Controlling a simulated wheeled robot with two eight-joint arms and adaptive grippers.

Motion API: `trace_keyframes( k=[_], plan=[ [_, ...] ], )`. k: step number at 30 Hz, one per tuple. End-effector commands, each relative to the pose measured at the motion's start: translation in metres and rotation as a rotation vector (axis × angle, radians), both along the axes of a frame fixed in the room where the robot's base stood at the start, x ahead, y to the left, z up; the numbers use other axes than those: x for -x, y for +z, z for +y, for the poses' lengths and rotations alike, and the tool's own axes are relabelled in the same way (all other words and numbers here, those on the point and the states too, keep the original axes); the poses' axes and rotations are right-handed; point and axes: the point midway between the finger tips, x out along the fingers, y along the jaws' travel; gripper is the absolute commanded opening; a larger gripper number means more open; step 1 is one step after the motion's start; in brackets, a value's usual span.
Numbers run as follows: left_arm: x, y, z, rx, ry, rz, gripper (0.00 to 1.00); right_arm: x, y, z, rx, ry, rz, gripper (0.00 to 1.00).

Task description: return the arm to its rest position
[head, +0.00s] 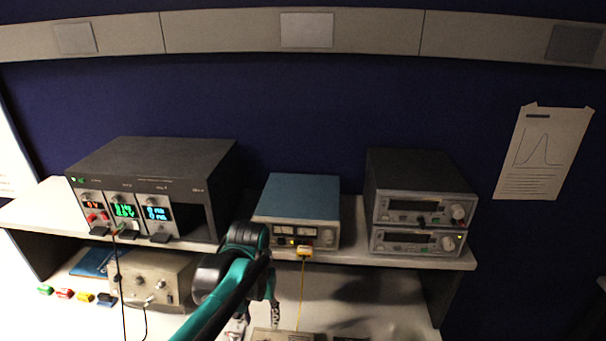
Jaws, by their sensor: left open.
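My left arm, teal and black, reaches in from the bottom and bends near the middle of the head view. My left gripper (256,318) hangs below that bend, over the lower bench surface. It is open, with its fingers partly hidden by my arm and the bottom edge. I see nothing held between them. A box-like item (282,335) lies at the bottom edge beside the fingers. My right gripper is not in view.
A shelf (350,255) bears a wide power supply (150,165), a blue-topped unit (300,195) with a yellow cable, and two stacked instruments (420,200). Below stand a beige box (155,280) and several coloured pieces (65,293).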

Motion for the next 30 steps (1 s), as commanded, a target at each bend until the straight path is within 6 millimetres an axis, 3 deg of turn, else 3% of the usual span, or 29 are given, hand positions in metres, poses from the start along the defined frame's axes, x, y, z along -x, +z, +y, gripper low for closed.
trace_keyframes(
  k=[7,15,22,30],
  plan=[
    [0.041,-0.007,0.018,0.015,0.013,-0.198,0.46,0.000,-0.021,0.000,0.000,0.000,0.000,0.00],
    [0.087,-0.033,0.038,0.016,0.028,-0.483,0.46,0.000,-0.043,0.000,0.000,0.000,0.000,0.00],
    [0.101,-0.046,0.044,0.010,0.033,-0.598,0.46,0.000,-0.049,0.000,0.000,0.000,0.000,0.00],
    [0.101,-0.046,0.045,0.009,0.033,-0.609,0.46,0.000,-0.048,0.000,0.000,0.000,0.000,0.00]
  ],
)
